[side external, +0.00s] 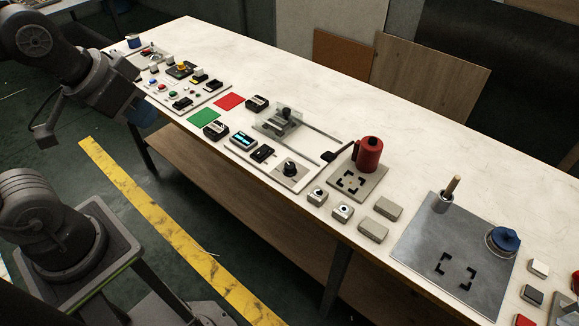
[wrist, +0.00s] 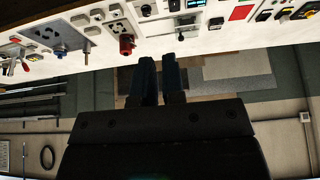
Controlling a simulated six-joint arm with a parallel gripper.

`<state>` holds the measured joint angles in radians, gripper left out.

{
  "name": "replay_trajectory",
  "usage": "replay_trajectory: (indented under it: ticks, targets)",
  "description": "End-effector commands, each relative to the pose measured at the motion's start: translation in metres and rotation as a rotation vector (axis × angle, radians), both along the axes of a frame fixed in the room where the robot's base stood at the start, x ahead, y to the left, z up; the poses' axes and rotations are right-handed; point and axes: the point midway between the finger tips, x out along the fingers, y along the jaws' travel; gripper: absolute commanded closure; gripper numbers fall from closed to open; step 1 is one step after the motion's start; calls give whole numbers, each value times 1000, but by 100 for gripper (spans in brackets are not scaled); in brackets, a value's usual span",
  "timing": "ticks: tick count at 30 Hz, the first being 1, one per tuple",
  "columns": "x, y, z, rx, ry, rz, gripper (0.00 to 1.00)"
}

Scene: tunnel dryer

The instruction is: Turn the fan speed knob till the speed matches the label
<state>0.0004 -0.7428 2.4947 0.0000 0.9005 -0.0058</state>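A black round knob (side external: 290,168) stands on a white panel on the table, beside a small black switch (side external: 262,153) and a lit display (side external: 243,141). In the wrist view the knob (wrist: 147,10) is near the top edge, and the display (wrist: 194,4) is partly cut off. The display's digits and any speed label are too small to read. My gripper (side external: 140,112) is at the table's left front side, well apart from the knob. In the wrist view its blue fingers (wrist: 160,60) have a narrow gap with nothing between them.
A clear-covered fixture (side external: 280,122) is behind the knob panel. A red cylinder (side external: 369,154) with a black lever stands right of it. A button panel (side external: 181,84), green and red squares and black switches lie to the left. The back of the tabletop is clear.

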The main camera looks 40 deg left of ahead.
Motion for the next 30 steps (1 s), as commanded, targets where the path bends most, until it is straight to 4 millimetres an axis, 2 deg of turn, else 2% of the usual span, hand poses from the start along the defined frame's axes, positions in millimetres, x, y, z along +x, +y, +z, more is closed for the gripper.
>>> replay_trajectory:
  ticks: [1, 5, 10, 14, 20, 24, 30]
  targets:
    - [4, 0, 1, -5, 8, 7, 86]
    - [27, -3, 7, -37, 51, 60, 73]
    - [79, -11, 7, -95, 140, 182, 57]
    - [122, -18, -3, -132, 206, 284, 44]
    - [187, -33, -38, -172, 305, 447, 43]
    - [227, -46, -77, -185, 372, 562, 43]
    - [264, -60, -132, -191, 438, 699, 43]
